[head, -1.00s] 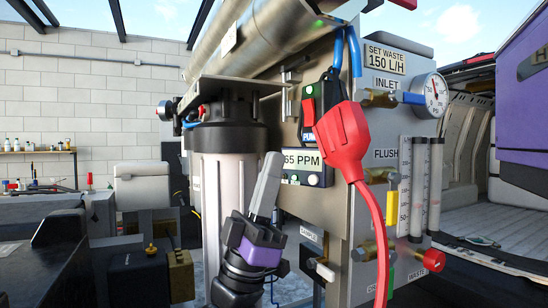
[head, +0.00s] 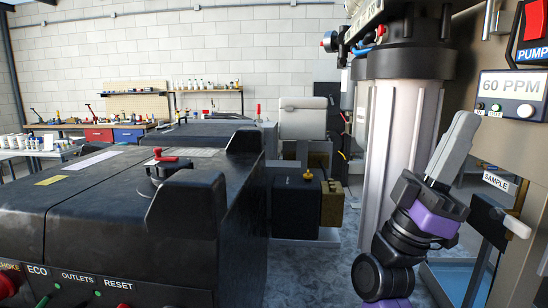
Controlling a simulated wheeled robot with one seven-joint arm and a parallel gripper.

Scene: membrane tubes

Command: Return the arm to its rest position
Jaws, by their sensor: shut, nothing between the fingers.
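My gripper (head: 455,146) is at the right of the head view, in front of the white filter housing (head: 398,130). Its grey fingers are together and point up and slightly right, with nothing between them. My arm with its black and purple wrist is folded below it. The gripper looks apart from the panel beside it, though the exact gap cannot be told.
The panel at right carries a display (head: 510,93) reading 60 PPM, a red pump switch (head: 535,22) and a sample tap (head: 516,226). A large black generator-like unit (head: 110,215) fills the left foreground. Workbenches (head: 85,128) stand behind. Grey floor shows in the middle.

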